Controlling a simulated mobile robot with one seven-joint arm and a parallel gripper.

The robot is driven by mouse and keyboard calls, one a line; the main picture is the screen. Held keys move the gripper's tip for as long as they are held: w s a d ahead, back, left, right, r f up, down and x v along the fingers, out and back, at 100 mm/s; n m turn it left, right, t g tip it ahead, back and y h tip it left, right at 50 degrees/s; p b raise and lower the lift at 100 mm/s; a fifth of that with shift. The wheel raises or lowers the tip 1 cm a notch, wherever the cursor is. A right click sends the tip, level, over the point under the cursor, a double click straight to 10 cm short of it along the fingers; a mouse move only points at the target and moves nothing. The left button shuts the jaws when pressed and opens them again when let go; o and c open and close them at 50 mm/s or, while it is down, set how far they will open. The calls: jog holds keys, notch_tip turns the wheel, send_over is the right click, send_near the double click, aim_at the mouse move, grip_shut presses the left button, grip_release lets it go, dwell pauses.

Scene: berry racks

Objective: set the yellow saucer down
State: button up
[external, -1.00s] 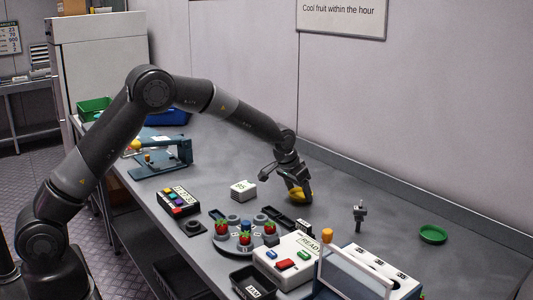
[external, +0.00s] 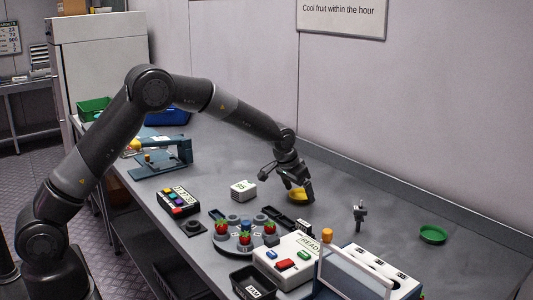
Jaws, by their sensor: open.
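The yellow saucer (external: 298,195) is at the back middle of the grey bench, directly under my gripper (external: 300,190). It looks flat and low, at or very close to the bench top. My gripper points down over it with its jaws open. The fingers hide part of the saucer, and I cannot tell whether a finger still touches its rim.
A green saucer (external: 433,234) lies to the right, past a small grey stand (external: 359,215). A white block (external: 243,190) is left of my gripper. In front are a round rack with strawberries (external: 244,240) and a white button box (external: 290,260). Bench around the stand is clear.

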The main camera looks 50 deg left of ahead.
jog(key=s+a+r, duration=0.2)
jog(key=s+r, duration=1.2)
jog(key=r, duration=0.4)
jog(key=s+a+r, duration=0.2)
jog(key=s+r, duration=0.3)
jog(key=s, duration=0.7)
jog(key=s+a+f, duration=0.1)
jog(key=s, duration=1)
jog(key=s+a+f+t, duration=0.1)
jog(key=s+f, duration=0.1)
jog(key=s, duration=1)
jog(key=shift+s, duration=0.15)
